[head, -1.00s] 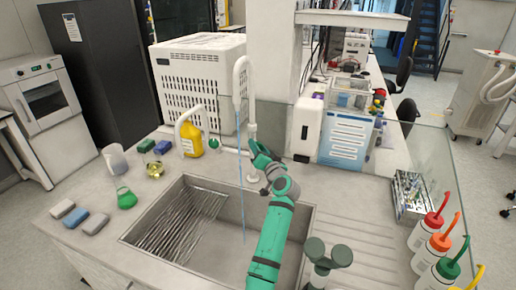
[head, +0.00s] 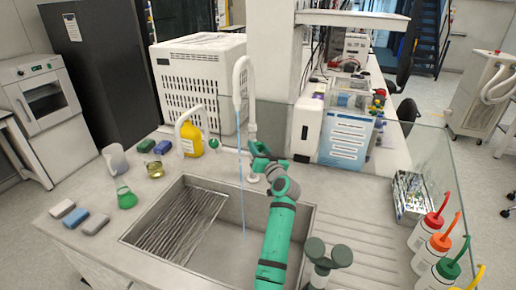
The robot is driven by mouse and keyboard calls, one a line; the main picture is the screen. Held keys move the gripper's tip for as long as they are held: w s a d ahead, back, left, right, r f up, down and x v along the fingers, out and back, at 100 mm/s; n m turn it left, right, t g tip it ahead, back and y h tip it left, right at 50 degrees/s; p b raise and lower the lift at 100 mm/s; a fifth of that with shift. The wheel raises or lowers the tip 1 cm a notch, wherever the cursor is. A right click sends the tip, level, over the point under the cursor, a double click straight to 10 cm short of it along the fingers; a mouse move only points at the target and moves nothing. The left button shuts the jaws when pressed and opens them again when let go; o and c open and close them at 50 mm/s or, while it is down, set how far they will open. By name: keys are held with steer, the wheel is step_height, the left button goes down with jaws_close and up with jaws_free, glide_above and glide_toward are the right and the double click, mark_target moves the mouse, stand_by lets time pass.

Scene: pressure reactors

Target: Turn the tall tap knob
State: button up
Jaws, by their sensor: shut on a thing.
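The tall white tap (head: 241,75) stands behind the sink (head: 150,205), its curved neck upright. A thin blue water stream (head: 241,190) runs from its spout into the basin. My gripper (head: 257,158) is at the tap's lower column and is shut on the tall tap knob. The knob is mostly hidden by the fingers and my wrist. My green and grey arm reaches over the right part of the sink.
A yellow bottle (head: 191,143), sponges (head: 73,218) and flasks (head: 126,198) stand left of the sink. Several wash bottles (head: 428,229) and a metal tray (head: 412,195) are at the right by a glass screen. The ribbed drainboard (head: 350,215) is largely clear.

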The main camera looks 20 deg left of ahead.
steer(key=o, duration=1.1)
steer(key=shift+d, duration=0.1)
steer(key=v, duration=1)
steer(key=shift+s+d, duration=0.2)
steer(key=shift+s, duration=0.1)
